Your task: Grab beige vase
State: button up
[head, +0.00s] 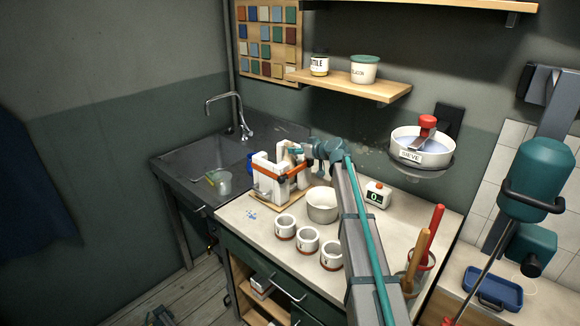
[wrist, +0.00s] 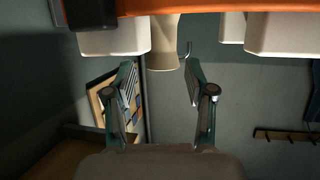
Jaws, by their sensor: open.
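The beige vase (wrist: 163,45) shows upper middle in the wrist view, its flared end pointing down in the picture. Its other end is hidden behind an orange strap (wrist: 220,6). In the head view the vase (head: 283,153) is small, among white plaster blocks (head: 264,172) on a wooden board. My gripper (wrist: 160,75) is open and empty in the wrist view, one finger on each side of the vase's line. The vase appears just beyond the fingertips, and I see no contact. In the head view my gripper (head: 297,150) is at the blocks' upper right.
White blocks (wrist: 113,38) flank the vase closely. On the bench a white bowl (head: 322,205), several small cups (head: 307,240) and a timer (head: 377,194) stand nearby. The sink (head: 205,165) is at the left. A wall shelf (head: 355,86) hangs above.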

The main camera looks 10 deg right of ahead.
jog(key=p+x, duration=0.3)
jog(key=x, duration=0.2)
jog(key=shift+w+a+f, duration=0.1)
jog(key=shift+w+a, duration=0.2)
jog(key=shift+w+a+f, duration=0.1)
jog(key=shift+w+f, duration=0.05)
jog(key=shift+f, duration=0.15)
jog(key=shift+c, duration=0.3)
jog(key=c, duration=0.9)
jog(key=shift+o, duration=0.2)
jog(key=shift+r, duration=0.1)
